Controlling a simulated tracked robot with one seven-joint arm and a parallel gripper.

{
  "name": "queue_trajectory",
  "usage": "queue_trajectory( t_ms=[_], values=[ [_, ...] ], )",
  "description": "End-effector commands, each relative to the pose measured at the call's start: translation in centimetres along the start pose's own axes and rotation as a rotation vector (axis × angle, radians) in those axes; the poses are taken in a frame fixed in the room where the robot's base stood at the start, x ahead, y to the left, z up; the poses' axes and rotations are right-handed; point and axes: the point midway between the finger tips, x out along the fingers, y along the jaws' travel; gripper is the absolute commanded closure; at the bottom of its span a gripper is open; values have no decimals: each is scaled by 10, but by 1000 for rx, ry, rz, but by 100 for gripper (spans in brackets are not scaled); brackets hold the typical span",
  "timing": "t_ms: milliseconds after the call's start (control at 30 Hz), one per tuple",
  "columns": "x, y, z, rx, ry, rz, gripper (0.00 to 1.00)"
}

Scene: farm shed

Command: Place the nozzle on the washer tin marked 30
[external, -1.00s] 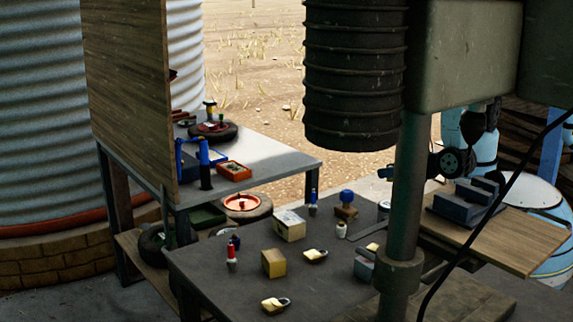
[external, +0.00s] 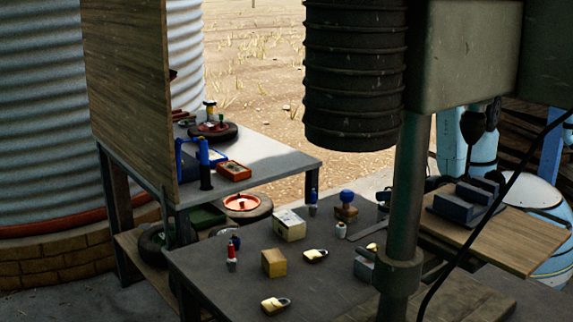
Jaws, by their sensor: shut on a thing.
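Several small boxes stand on the bench: a pale box with marks on top (external: 289,225), a plain tan box (external: 273,263) and a grey-blue one (external: 364,264) beside the post. No number 30 can be read, so I cannot tell which is the washer tin.
Two yellow-and-white padlock-like pieces (external: 315,256) (external: 275,304), a red-and-white bottle (external: 231,257) and a blue-knobbed block (external: 346,207) stand about the bench. The thick post (external: 403,210) blocks the view. A grey vise-like block (external: 466,202) sits on a wooden board at right.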

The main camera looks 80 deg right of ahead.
Motion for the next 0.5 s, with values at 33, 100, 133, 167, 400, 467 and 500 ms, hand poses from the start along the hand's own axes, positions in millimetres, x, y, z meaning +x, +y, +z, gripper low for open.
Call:
queue_trajectory(
  t_ms=[33,100,133,167,400,467,500],
  values=[
    [0,0,0,0,0,0,96],
    [1,0,-2,-1,0,0,96],
    [1,0,-2,0,0,0,65],
    [1,0,-2,0,0,0,62],
    [0,0,-2,0,0,0,41],
    [0,0,-2,0,0,0,41],
    [0,0,-2,0,0,0,41]
  ],
)
